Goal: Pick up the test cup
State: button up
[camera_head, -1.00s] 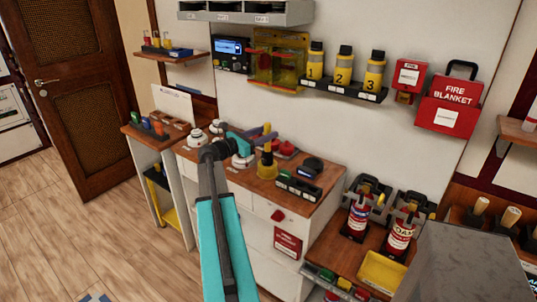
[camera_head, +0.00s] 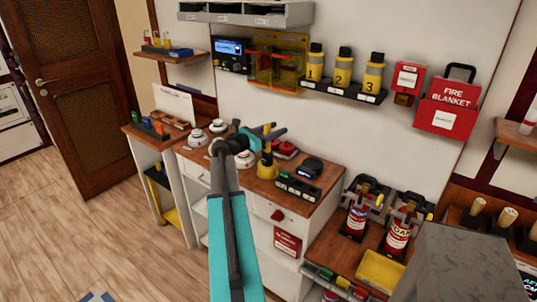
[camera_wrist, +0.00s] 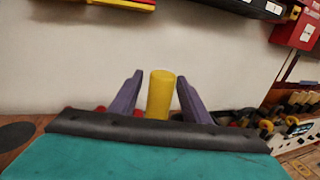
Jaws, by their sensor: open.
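The test cup appears to be the yellow piece (camera_head: 266,168) standing upright on the wooden counter, with a wide base and a narrower upper part. In the wrist view its yellow cylindrical top (camera_wrist: 160,95) stands between the two purple fingers. My gripper (camera_head: 268,133) is at the upper part of the yellow piece, partly hidden behind my wrist in the head view. In the wrist view my gripper (camera_wrist: 159,96) is open, with a finger on each side of the cylinder and small gaps visible. The lower part is hidden there by my gripper's body.
White round detectors (camera_head: 197,138) stand left on the counter. A shelf of numbered bottles (camera_head: 343,90) is on the wall above.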

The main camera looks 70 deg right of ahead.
dwell(0.5)
grip_shut()
